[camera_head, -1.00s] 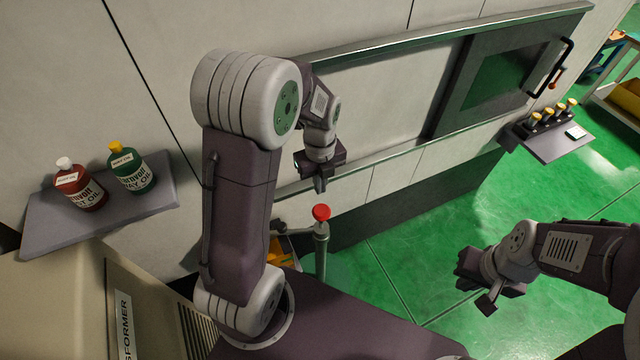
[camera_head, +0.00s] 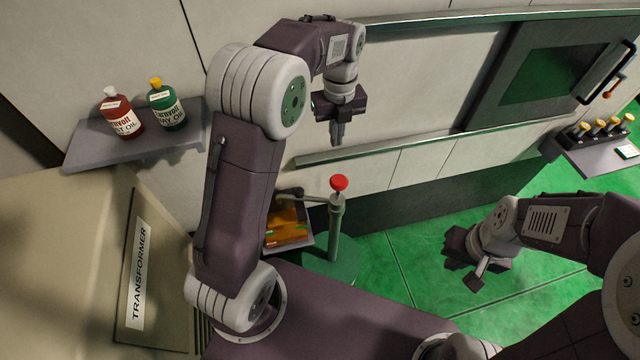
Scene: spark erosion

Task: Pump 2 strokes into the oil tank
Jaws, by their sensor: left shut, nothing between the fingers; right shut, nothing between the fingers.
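A green pump post (camera_head: 335,228) with a red round knob (camera_head: 339,183) on top stands beyond my base, low in front of the machine. A thin arm reaches left from the post towards an open tank with amber oil (camera_head: 287,226), partly hidden behind my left arm. My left gripper (camera_head: 337,140) is shut and empty, pointing down, above the red knob in the picture and apart from it. My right gripper (camera_head: 460,270) is shut and empty over the green floor, right of the pump.
A grey shelf (camera_head: 100,152) at left holds a red bottle (camera_head: 122,116) and a green bottle (camera_head: 166,106). A beige transformer cabinet (camera_head: 75,240) stands below it. The machine's door (camera_head: 535,75) and a small shelf with yellow-topped items (camera_head: 598,127) are at right. Green floor is clear between.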

